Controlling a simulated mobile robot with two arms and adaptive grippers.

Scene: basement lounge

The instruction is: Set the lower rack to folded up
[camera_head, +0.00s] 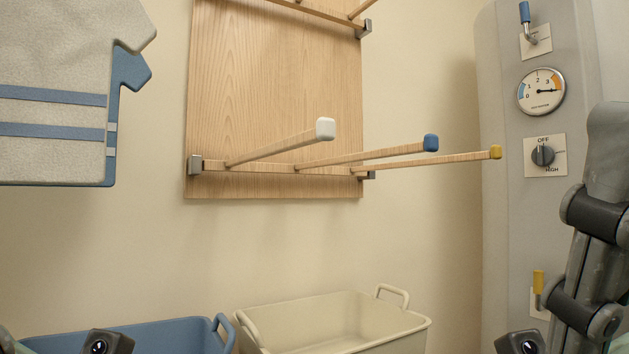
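The lower rack (268,168) is hinged between two grey brackets low on a wooden wall board (275,80). Its three wooden pegs stick out from the board toward me and to the right, so it is folded down. The pegs end in a white tip (325,128), a blue tip (430,143) and a yellow tip (496,152). Nothing hangs on them. Parts of my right arm show at the right edge, clear of the pegs in the picture. Dark pieces of my own body show at the bottom. I see no fingertips of either gripper.
Part of an upper rack (315,10) shows at the top. A blue tub (150,335) and a cream tub (340,312) stand below. A grey tank with a gauge (541,92) and dial (543,155) is at right. A striped shirt shape (60,110) is at left.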

